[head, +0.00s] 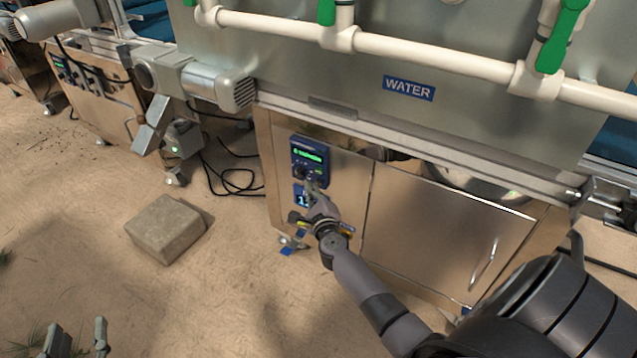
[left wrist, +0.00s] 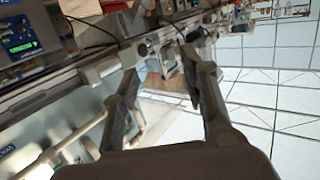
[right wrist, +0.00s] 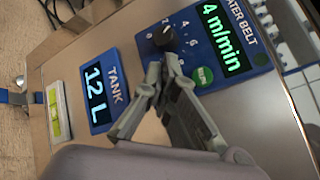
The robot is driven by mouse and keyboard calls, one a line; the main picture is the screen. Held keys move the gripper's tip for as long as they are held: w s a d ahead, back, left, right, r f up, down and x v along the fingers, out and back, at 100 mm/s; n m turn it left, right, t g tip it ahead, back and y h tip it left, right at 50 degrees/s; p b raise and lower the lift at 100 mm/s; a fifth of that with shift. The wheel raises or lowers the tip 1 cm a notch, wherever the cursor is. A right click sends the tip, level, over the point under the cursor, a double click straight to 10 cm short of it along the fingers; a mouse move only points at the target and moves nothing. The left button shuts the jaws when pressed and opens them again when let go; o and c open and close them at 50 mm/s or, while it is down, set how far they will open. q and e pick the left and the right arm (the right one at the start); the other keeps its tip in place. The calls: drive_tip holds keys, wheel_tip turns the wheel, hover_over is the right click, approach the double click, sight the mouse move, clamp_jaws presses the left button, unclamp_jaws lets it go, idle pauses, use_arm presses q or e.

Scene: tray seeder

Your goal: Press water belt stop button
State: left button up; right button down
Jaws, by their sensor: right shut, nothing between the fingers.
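The blue water belt panel (head: 310,152) is on the steel cabinet under the WATER sign. In the right wrist view its display (right wrist: 225,38) reads 4 m/min. A black knob (right wrist: 165,36) and a green button (right wrist: 203,76) show below the display. I see no stop button; the fingers cover part of the panel. My right gripper (head: 313,184) is shut and empty, its tips (right wrist: 163,66) at the panel between knob and green button. I cannot tell whether they touch it. My left gripper (head: 78,338) is open and empty, far from the panel.
A blue tank panel (right wrist: 97,91) reading 12 L sits beside the belt panel. A stone block (head: 165,230) lies on the floor left of the cabinet. White pipes (head: 430,55) with green valve handles run above. A cabinet door handle (head: 484,263) is at right.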

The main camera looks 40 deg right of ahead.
use_arm(q)
drive_tip(key=shift+s+a+f+g+y+p, duration=0.15)
drive_tip(key=shift+s+f+g, duration=0.1)
drive_tip(key=shift+f+g, duration=0.3)
drive_tip(key=shift+s+a+f+g+y+p, duration=0.1)
drive_tip(key=shift+s+a+f+g, duration=0.15)
drive_tip(key=shift+f, duration=0.55)
drive_tip(key=shift+s+a+f+g+y+p, duration=0.15)
drive_tip(key=shift+s+f+g, duration=0.1)
drive_tip(key=shift+f+g, duration=0.35)
use_arm(e)
drive_tip(key=shift+s+a, duration=0.35)
drive_tip(key=shift+a, duration=0.45)
drive_tip(key=shift+s+a, duration=0.3)
drive_tip(key=shift+a, duration=0.5)
drive_tip(key=shift+s+a, duration=0.35)
drive_tip(key=shift+a, duration=0.45)
